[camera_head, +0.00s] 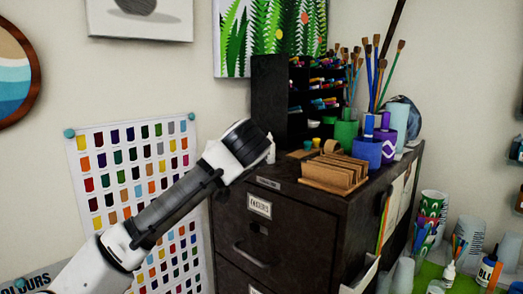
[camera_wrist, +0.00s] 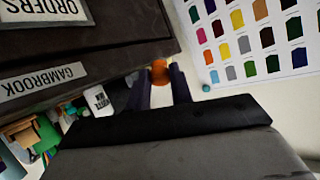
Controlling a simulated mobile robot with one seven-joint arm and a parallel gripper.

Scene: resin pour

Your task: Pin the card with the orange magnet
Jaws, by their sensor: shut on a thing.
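My gripper (camera_wrist: 160,84) is shut on the orange magnet (camera_wrist: 159,71), a small round orange piece between its two dark fingertips in the wrist view. In the head view my wrist hides the fingers and the magnet, beside the back left of the dark filing cabinet (camera_head: 290,228). The cabinet's dark face also shows in the wrist view (camera_wrist: 110,35), upside down and close to the fingers. Papers (camera_head: 402,190) hang on the cabinet's right side. I cannot tell whether one of them is the card.
A colour chart (camera_head: 95,165) hangs on the wall at the left. Patterned cups (camera_head: 430,215) stand at the lower right.

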